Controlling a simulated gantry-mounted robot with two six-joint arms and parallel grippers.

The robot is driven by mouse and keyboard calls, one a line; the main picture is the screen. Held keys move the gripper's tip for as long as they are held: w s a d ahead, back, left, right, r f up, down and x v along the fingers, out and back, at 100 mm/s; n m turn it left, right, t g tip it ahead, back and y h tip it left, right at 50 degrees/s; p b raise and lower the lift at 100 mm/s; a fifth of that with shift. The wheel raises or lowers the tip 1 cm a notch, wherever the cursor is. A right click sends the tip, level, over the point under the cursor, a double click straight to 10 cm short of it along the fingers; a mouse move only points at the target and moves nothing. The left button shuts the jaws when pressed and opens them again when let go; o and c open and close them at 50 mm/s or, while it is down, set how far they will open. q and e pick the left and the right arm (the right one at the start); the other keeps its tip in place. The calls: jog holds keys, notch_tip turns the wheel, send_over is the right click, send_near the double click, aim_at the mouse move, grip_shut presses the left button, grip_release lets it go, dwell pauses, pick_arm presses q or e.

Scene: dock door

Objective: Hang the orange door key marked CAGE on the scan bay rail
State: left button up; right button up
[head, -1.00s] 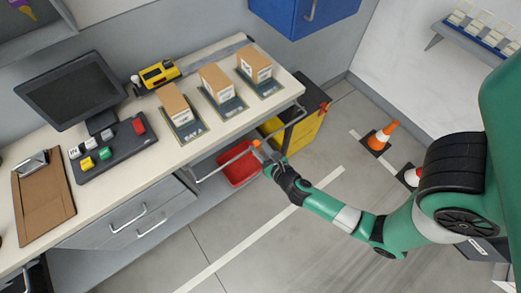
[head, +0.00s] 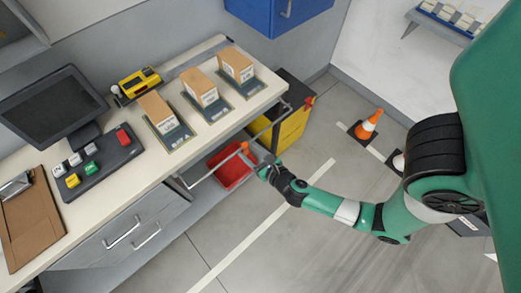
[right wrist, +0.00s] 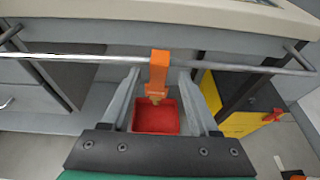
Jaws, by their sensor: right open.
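The orange door key (right wrist: 159,72) is on the metal rail (right wrist: 85,58) along the bench front, its orange part across the bar and a small brassy end hanging below. No CAGE marking is readable. In the head view the key (head: 243,148) shows small at the rail (head: 208,174). My right gripper (right wrist: 158,82) is open, with one finger on each side of the key and visible gaps between. In the head view the right gripper (head: 262,164) is just in front of the rail. My left gripper is not in view.
A red bin (head: 232,170) sits below the rail. A yellow and black cabinet (head: 291,130) stands at the bench end. Boxes on pads, a scanner (head: 139,83), a monitor (head: 52,103) and a clipboard (head: 32,222) occupy the bench. Cones stand on the floor at right.

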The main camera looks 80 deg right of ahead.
jog(key=v, duration=0.9)
jog(key=shift+s, duration=0.2)
jog(key=shift+a+r, duration=0.1)
jog(key=shift+a, duration=0.05)
